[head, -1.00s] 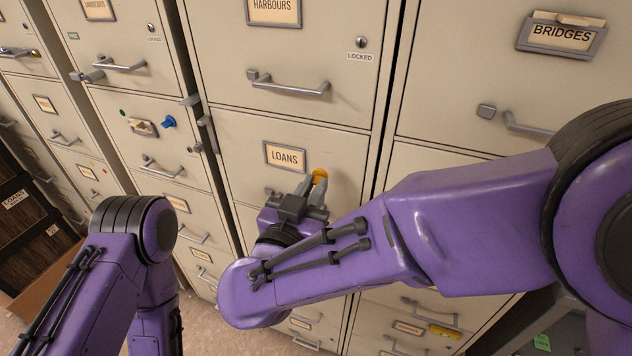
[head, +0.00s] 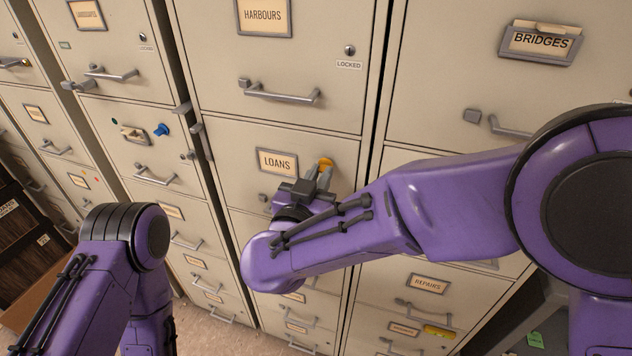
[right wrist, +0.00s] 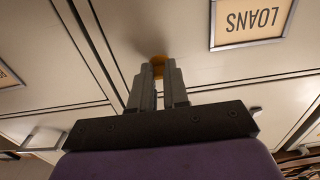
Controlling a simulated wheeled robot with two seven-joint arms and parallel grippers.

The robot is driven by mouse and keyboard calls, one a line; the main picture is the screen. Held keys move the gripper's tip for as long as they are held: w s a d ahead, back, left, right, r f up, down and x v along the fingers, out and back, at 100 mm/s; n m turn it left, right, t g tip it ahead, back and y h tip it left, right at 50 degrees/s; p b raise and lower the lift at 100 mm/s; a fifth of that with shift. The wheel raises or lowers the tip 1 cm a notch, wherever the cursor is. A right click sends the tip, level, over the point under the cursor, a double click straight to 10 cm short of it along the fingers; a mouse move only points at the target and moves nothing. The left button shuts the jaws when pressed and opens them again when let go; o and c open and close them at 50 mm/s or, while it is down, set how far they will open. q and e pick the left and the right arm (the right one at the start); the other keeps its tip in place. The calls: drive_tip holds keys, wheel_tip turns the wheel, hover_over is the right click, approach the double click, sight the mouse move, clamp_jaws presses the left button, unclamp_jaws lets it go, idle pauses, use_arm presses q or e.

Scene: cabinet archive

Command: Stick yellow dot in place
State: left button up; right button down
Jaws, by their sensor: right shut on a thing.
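The yellow-orange dot (head: 326,162) is at the fingertips of my right gripper (head: 318,178), just right of the LOANS label (head: 277,162) on a beige drawer front. In the right wrist view the dot (right wrist: 158,66) sits between the two grey fingertips (right wrist: 158,76), which are shut on it. The dot is at or very close to the drawer face; I cannot tell whether it touches. The LOANS label also shows upside down in the right wrist view (right wrist: 252,20). My left arm is at the lower left of the head view; its gripper is out of view.
The HARBOURS drawer (head: 280,60) above has a protruding handle (head: 282,94) and a LOCKED sign. The BRIDGES label (head: 540,42) is on the cabinet to the right. A blue knob (head: 161,130) sticks out of the cabinet to the left. A dark crate (head: 20,235) stands at the far left.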

drive_tip(key=shift+w+d, duration=0.2)
drive_tip(key=shift+w, duration=0.45)
idle(0.6)
drive_tip(key=c, duration=0.6)
unclamp_jaws()
drive_tip(key=shift+o, duration=0.2)
